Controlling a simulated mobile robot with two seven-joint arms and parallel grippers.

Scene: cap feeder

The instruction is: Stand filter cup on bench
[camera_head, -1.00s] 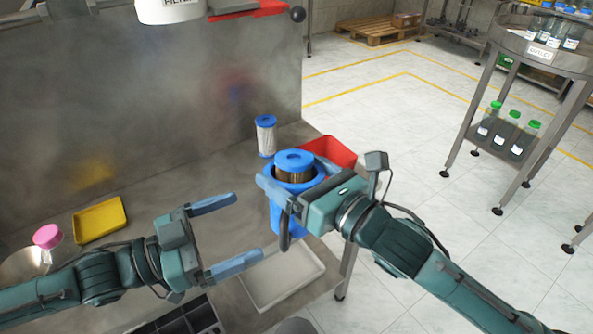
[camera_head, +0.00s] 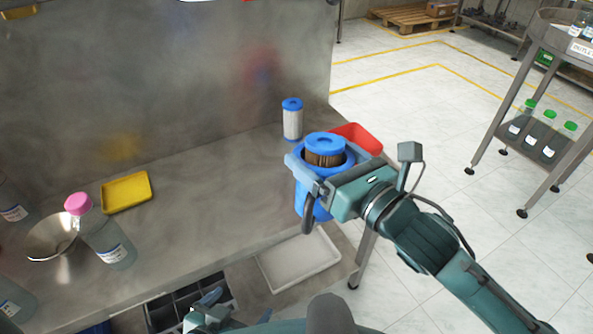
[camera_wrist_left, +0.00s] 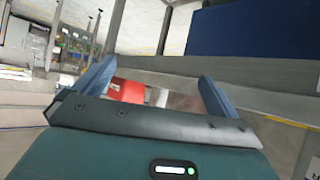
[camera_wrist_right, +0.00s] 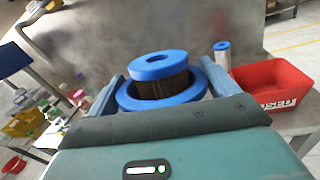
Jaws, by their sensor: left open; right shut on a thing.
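The filter cup is a blue cup (camera_head: 313,203) with a brown cartridge under a blue ring cap (camera_head: 325,140) inside it. My right gripper (camera_head: 316,165) is shut on the cup, which stays upright near the right end of the bench (camera_head: 215,165). I cannot tell whether its base touches the bench. In the right wrist view the cup's blue rim (camera_wrist_right: 162,98) sits between the fingers, with the cartridge standing above it. My left gripper (camera_head: 210,306) is low at the bottom edge of the head view; its open, empty fingers show in the left wrist view (camera_wrist_left: 155,80).
A white cartridge with blue ends (camera_head: 292,120) stands behind the cup, beside a red bin (camera_head: 358,138). A white tray (camera_head: 300,262) lies in front. A yellow tray (camera_head: 126,192), steel bowl (camera_head: 50,238) and pink-capped bottle (camera_head: 108,245) are at left. The bench middle is clear.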

